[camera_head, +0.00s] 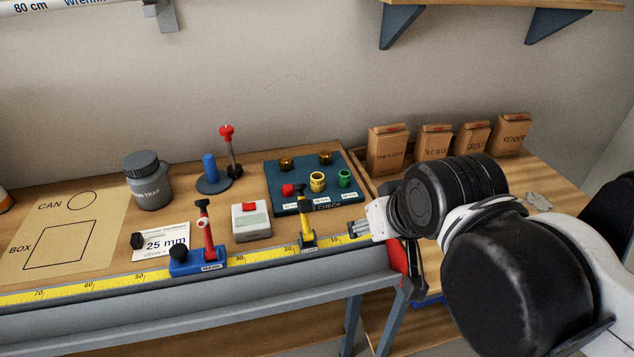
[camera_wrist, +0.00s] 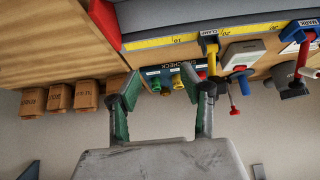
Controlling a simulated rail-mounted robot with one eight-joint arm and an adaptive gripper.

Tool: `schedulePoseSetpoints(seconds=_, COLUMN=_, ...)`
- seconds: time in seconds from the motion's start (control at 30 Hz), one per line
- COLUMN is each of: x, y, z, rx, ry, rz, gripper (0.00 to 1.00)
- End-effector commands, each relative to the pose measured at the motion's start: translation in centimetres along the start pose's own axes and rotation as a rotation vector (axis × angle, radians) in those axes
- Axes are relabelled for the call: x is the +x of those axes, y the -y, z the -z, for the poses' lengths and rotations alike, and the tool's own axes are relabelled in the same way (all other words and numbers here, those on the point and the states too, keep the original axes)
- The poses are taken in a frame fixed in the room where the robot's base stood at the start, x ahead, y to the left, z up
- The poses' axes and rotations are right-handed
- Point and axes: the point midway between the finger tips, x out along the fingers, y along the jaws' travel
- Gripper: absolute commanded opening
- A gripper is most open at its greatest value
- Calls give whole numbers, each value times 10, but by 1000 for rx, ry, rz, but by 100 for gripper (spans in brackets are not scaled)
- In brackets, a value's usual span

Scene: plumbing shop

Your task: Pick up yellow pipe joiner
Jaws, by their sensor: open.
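The yellow pipe joiner (camera_head: 317,181) stands on the dark blue check board (camera_head: 283,208), between a red piece (camera_head: 288,190) and a green piece (camera_head: 344,178). In the wrist view, where the scene appears upside down, the yellow joiner (camera_wrist: 177,81) shows beyond my fingers, near their opening. My gripper (camera_wrist: 164,92) is open, with its two green-lined fingers well apart and nothing between them. In the head view my arm's dark wrist stands at the right of the board and largely hides the fingers. The joiner is not touched.
A yellow clamp (camera_head: 306,226) stands at the board's front edge, by the yellow ruler (camera_head: 270,255). Several brown boxes (camera_head: 387,150) stand behind right. Two brown pieces (camera_head: 325,157) sit at the board's back.

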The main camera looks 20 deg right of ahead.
Motion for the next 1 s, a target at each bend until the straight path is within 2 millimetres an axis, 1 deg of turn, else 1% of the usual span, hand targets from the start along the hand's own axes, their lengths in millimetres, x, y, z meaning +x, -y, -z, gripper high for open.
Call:
schedulePoseSetpoints(seconds=0.13, x=0, y=0, z=0, rx=0, ry=0, rz=0, gripper=41)
schedulePoseSetpoints(seconds=0.17, x=0, y=0, z=0, rx=0, ry=0, rz=0, gripper=43)
schedulePoseSetpoints(seconds=0.2, x=0, y=0, z=0, rx=0, ry=0, rz=0, gripper=49)
schedulePoseSetpoints(seconds=0.47, x=0, y=0, z=1, rx=-2, ry=1, rz=0, gripper=49)
schedulePoseSetpoints(seconds=0.57, x=-2, y=0, z=7, rx=-24, ry=11, rz=1, gripper=49)
schedulePoseSetpoints(seconds=0.67, x=-6, y=2, z=23, rx=-80, ry=38, rz=4, gripper=49)
schedulePoseSetpoints(seconds=0.83, x=-11, y=4, z=60, rx=-235, ry=109, rz=19, gripper=49)
schedulePoseSetpoints(seconds=1.0, x=-8, y=8, z=96, rx=-400, ry=182, rz=45, gripper=49)
